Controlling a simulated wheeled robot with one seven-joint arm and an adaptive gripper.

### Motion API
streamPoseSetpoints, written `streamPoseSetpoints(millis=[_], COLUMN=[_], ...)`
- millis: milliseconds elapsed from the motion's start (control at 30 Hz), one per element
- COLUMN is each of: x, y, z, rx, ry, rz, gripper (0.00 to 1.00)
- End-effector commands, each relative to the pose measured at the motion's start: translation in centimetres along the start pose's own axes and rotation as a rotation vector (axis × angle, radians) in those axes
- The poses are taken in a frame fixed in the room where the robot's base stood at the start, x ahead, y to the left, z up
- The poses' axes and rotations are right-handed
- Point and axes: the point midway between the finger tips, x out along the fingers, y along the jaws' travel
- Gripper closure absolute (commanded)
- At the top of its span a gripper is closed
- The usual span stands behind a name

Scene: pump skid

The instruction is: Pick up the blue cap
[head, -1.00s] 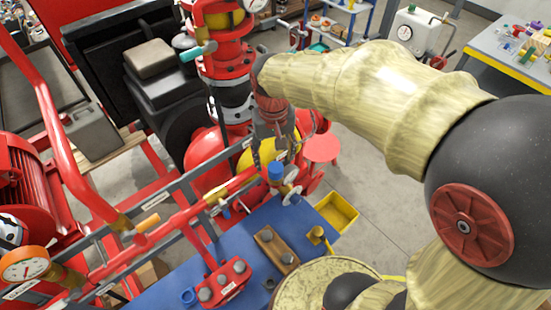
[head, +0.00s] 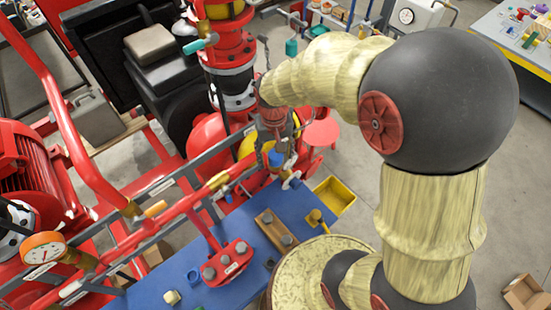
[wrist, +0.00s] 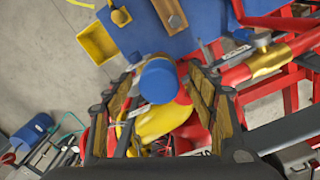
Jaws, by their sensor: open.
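The blue cap (head: 277,158) sits upright on top of a fitting beside a white-handled valve, at the far end of the blue bench. In the wrist view the blue cap (wrist: 158,82) shows as a round blue top between the fingers. My gripper (head: 274,146) is open and points down over the cap. In the wrist view one finger of my gripper (wrist: 162,76) is on each side of the cap, with gaps visible. The cap's lower part and the fitting under it are partly hidden. I cannot tell how deep the fingertips reach.
Red pipes (head: 190,200) and a grey rail run left of the cap. A yellow bin (head: 334,195) hangs at the bench's end. Red and black pump parts (head: 228,60) stand close behind.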

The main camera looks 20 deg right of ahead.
Motion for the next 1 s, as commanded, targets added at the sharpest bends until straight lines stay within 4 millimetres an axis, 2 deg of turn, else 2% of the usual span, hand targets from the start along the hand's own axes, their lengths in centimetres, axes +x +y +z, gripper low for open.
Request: streamPoseSetpoints(millis=[167,1000], x=[0.02,-0.01], y=[0.01,0.00], z=[0.00,0.00], rx=[0.000,0.000], ry=[0.000,0.000], rz=[0.000,0.000], gripper=[0.43,0.90])
